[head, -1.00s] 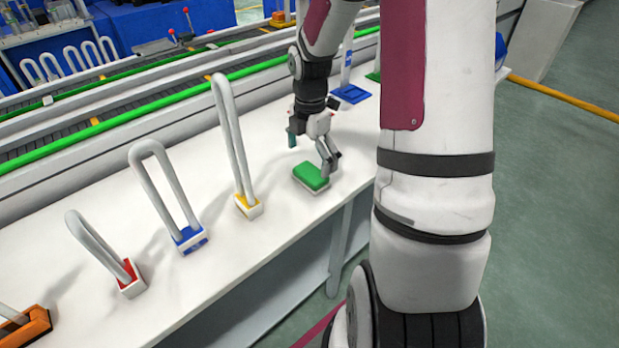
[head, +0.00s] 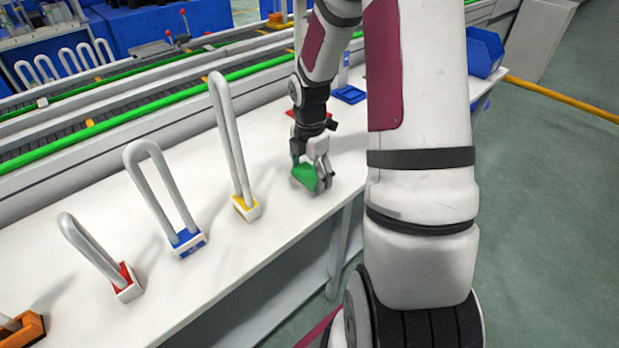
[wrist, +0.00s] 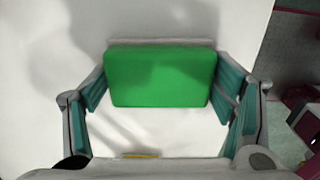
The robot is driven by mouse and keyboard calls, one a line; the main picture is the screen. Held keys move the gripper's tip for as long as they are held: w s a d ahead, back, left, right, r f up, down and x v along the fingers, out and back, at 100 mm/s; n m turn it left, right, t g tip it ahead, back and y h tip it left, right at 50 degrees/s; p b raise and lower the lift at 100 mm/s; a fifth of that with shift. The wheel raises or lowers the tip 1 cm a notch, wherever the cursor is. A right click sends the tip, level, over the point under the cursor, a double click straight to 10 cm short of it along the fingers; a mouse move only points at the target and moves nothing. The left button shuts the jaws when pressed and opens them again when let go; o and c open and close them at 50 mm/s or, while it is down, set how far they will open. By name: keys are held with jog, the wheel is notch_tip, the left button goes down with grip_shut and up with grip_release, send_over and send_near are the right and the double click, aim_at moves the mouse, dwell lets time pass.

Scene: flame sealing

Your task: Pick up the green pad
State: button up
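The green pad (head: 304,177) has a white base and is at my gripper (head: 312,174), over the right part of the white table. It looks tilted in the head view, and I cannot clearly tell how far it is off the table. In the wrist view, the green pad (wrist: 160,78) spans the space between the teal-lined fingers of my gripper (wrist: 160,88). The fingers close in on its left and right edges. The pad's underside is hidden.
Loops stand in a yellow-topped base (head: 246,208), a blue-topped base (head: 188,242) and a red-topped base (head: 126,282) to the left. An orange block (head: 24,330) is at the lower left. A blue piece (head: 350,95) lies behind my gripper. A conveyor (head: 150,105) runs behind the table.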

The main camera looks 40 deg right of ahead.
aim_at(310, 173)
jog(key=shift+s, duration=0.1)
jog(key=c, duration=0.4)
jog(key=shift+f, duration=0.1)
jog(key=shift+r, duration=0.4)
notch_tip(310, 173, up, 3)
jog(key=shift+r+p, duration=0.1)
jog(key=shift+p, duration=0.3)
jog(key=s+a, duration=0.1)
jog(key=s, duration=0.4)
jog(key=s+a+p, duration=0.1)
jog(key=s+a, duration=0.1)
jog(key=s, duration=0.3)
jog(key=s+a+r+p, duration=0.1)
jog(key=s, duration=0.4)
jog(key=shift+s+a+r, duration=0.1)
jog(key=shift+a, duration=0.1)
